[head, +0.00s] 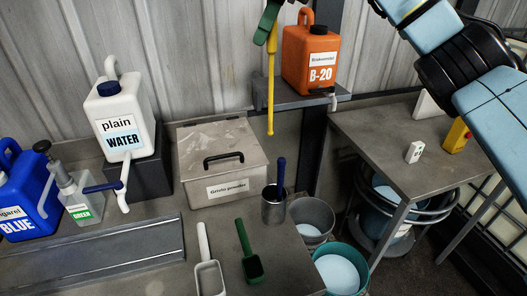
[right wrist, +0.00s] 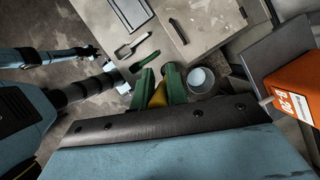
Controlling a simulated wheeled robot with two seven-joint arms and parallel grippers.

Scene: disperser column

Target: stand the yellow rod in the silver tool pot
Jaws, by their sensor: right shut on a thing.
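The yellow rod (head: 271,85) hangs almost upright from my right gripper (head: 268,14), which is green and shut on its upper end. Its lower tip is in the air, higher in the head view than the silver tool pot. The silver tool pot (head: 271,210) stands on the bench with a blue-handled tool (head: 281,172) in it. In the right wrist view the rod (right wrist: 158,95) is a short yellow patch between the green fingers (right wrist: 159,85), and I cannot make out the pot.
A grey metal box (head: 222,165) stands behind the pot, and a grey bucket (head: 311,215) is to its right. An orange canister (head: 310,60) sits on a shelf beside the rod. A green scoop (head: 249,250) and a white scoop (head: 207,270) lie in front.

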